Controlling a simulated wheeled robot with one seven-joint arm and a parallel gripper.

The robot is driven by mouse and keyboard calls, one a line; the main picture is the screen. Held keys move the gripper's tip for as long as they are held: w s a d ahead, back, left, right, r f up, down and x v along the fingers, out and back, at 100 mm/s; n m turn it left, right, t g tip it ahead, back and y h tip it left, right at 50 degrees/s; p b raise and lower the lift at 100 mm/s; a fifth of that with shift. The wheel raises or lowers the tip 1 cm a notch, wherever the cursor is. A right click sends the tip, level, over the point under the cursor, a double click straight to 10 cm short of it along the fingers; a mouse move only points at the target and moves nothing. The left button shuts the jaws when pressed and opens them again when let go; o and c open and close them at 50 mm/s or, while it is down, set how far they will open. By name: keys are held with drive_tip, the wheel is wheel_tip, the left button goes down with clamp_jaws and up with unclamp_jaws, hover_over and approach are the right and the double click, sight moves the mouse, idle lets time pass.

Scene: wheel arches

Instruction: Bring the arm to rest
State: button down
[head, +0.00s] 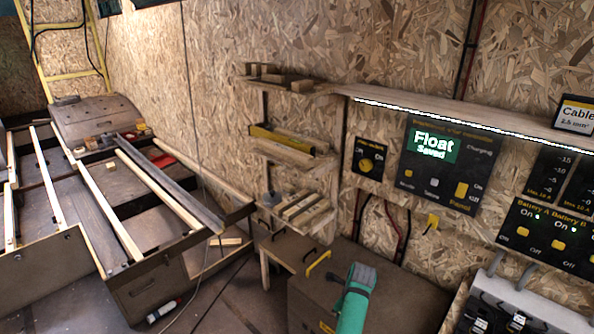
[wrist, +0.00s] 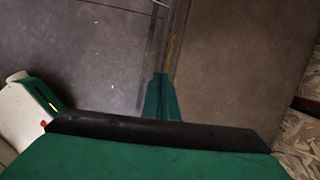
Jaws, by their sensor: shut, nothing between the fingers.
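My gripper (wrist: 161,82) shows in the wrist view as two green fingers, shut together with nothing between them. It points down over a grey floor and the brown side of a box or cabinet. In the head view, green and grey parts of my arm rise from the bottom edge, in front of a brown cabinet (head: 398,290). The fingertips are hard to make out there.
A control panel (head: 445,165) with a screen reading "Float Saved" is on the chipboard wall, beside small wooden shelves (head: 285,148). A bed-like slatted frame (head: 160,262) stands at left. A small bottle (head: 163,311) lies on the floor. Another panel (head: 550,238) is at right.

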drive_tip(key=s+a+f+n+t+h, duration=0.1)
drive_tip(key=s+f+n+t+h, duration=0.25)
drive_tip(key=s+f+n, duration=0.9)
drive_tip(key=s+a+f+t, duration=0.1)
drive_tip(key=s+a, duration=0.1)
drive_tip(key=s, duration=0.6)
drive_tip(key=s+a+f+t, duration=0.1)
drive_tip(key=s+f+t, duration=0.1)
drive_tip(key=s, duration=0.6)
drive_tip(key=s+a+r+n+t+y, duration=0.1)
drive_tip(key=s+a+r+n+t, duration=0.1)
drive_tip(key=s+a+r+n, duration=0.35)
drive_tip(key=s+a+r+n+t, duration=0.2)
drive_tip(key=s+r, duration=0.5)
drive_tip(key=s, duration=0.3)
drive_tip(key=s+a+r+n+t, duration=0.1)
drive_tip(key=s+a+r+n, duration=0.1)
drive_tip(key=r, duration=0.7)
drive_tip(key=s+a+r+n+t+y, duration=0.1)
drive_tip(key=s+a+r+n, duration=0.1)
drive_tip(key=s+r, duration=0.5)
wheel_tip(320, 180, up, 2)
drive_tip(key=shift+s+r+n+t, duration=0.25)
drive_tip(key=shift+n+t, duration=0.1)
drive_tip(key=shift+n, duration=0.55)
drive_tip(key=shift+w+d, duration=0.15)
drive_tip(key=shift+w, duration=0.05)
